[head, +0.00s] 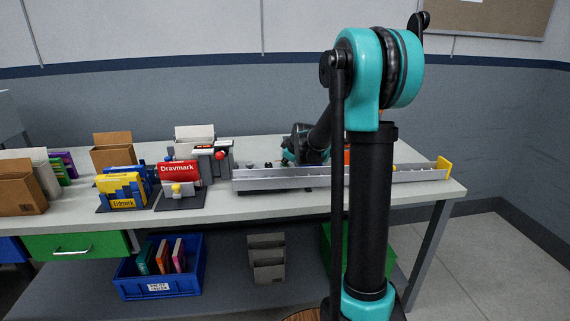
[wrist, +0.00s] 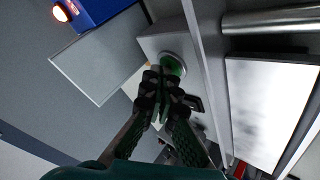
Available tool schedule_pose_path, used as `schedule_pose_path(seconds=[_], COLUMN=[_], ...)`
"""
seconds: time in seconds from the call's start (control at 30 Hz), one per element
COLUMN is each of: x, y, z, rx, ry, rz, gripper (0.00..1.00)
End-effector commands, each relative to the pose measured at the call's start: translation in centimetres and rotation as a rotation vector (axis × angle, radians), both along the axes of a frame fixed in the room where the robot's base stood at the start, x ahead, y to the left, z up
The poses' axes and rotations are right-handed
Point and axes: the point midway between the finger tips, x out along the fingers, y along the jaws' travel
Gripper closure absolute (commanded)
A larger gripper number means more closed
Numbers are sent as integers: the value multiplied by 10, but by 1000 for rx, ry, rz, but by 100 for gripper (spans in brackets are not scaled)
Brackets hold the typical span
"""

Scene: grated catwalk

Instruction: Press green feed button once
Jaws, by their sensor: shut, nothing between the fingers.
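In the wrist view, the round green button (wrist: 173,65) sits in a pale ring on a grey box (wrist: 160,42). My gripper (wrist: 161,76) is shut and empty. Its fingertips overlap the lower left edge of the button in the picture. I cannot tell whether they touch it or hover just above it. In the head view, the end of my arm is low over the workbench (head: 262,207), behind the long metal rail (head: 300,178). The green button cannot be made out there.
The metal rail with a yellow end stop (head: 443,167) runs along the bench's right half. Card holders, including a yellow one (head: 122,191) and a red one (head: 179,171), stand on the left. In the wrist view, a blue box with an orange lamp (wrist: 60,13) is nearby.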

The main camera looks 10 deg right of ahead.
Motion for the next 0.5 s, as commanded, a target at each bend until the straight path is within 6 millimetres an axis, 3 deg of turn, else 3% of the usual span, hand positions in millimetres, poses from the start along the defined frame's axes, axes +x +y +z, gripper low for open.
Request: schedule_pose_path(seconds=[0.5], x=[0], y=[0], z=[5], rx=[0], ry=[1], rz=[0], gripper=[100])
